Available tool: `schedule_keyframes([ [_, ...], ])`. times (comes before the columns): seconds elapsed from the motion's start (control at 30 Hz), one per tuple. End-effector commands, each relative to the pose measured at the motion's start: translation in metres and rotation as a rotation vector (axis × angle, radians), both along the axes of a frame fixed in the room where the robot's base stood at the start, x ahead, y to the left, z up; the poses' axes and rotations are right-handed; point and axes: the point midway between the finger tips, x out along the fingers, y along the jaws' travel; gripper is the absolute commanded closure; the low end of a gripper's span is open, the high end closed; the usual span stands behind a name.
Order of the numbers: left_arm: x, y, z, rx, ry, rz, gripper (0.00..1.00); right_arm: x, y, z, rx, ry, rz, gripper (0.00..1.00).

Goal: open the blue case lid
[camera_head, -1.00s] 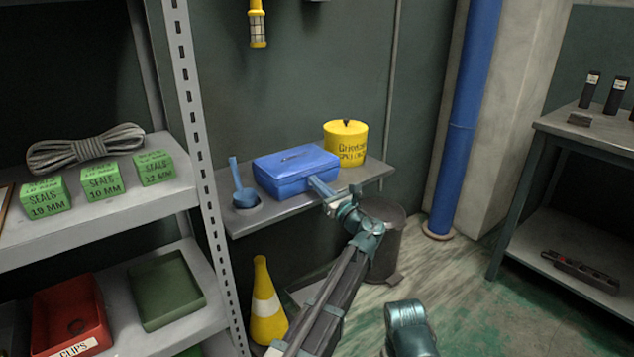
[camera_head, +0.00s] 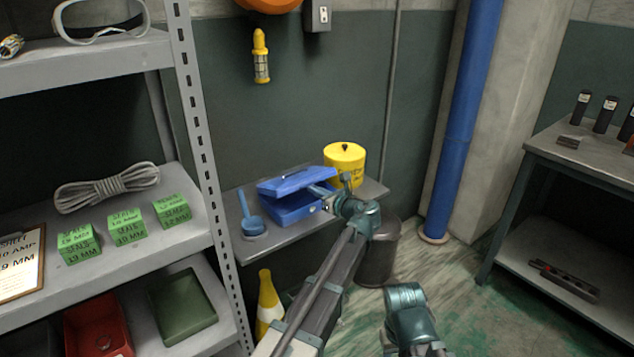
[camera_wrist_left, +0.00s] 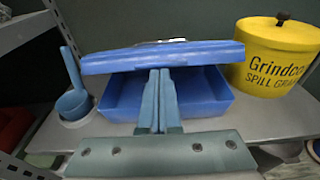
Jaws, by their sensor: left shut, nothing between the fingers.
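The blue case stands on a grey wall shelf, its lid (camera_head: 292,180) partly raised and tilted, with a gap above the base (camera_head: 290,208). In the left wrist view the lid (camera_wrist_left: 165,55) spans the view above the open front of the base (camera_wrist_left: 208,95). My left gripper (camera_head: 322,190) is shut and empty at the front of the case. In the left wrist view its fingertips (camera_wrist_left: 160,76) are together just under the lid's front edge and seem to touch it. The inside of the case is mostly hidden.
A yellow spill-grain tub (camera_head: 345,162) stands close to the right of the case. A blue scoop (camera_head: 252,224) stands to its left. The grey shelf (camera_head: 245,250) has a narrow bare front strip. A metal rack (camera_head: 190,130) is at the left, and a grey bin (camera_head: 378,255) stands below.

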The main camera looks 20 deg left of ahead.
Motion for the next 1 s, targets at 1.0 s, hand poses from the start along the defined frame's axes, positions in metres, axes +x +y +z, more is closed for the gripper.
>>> schedule_keyframes([
  [1.0, 0.052, 0.064, 0.111, -0.528, 0.41, 0.005, 1.0, 0.0, 0.0, 0.237, 0.001, 0.0, -0.001, 0.5],
])
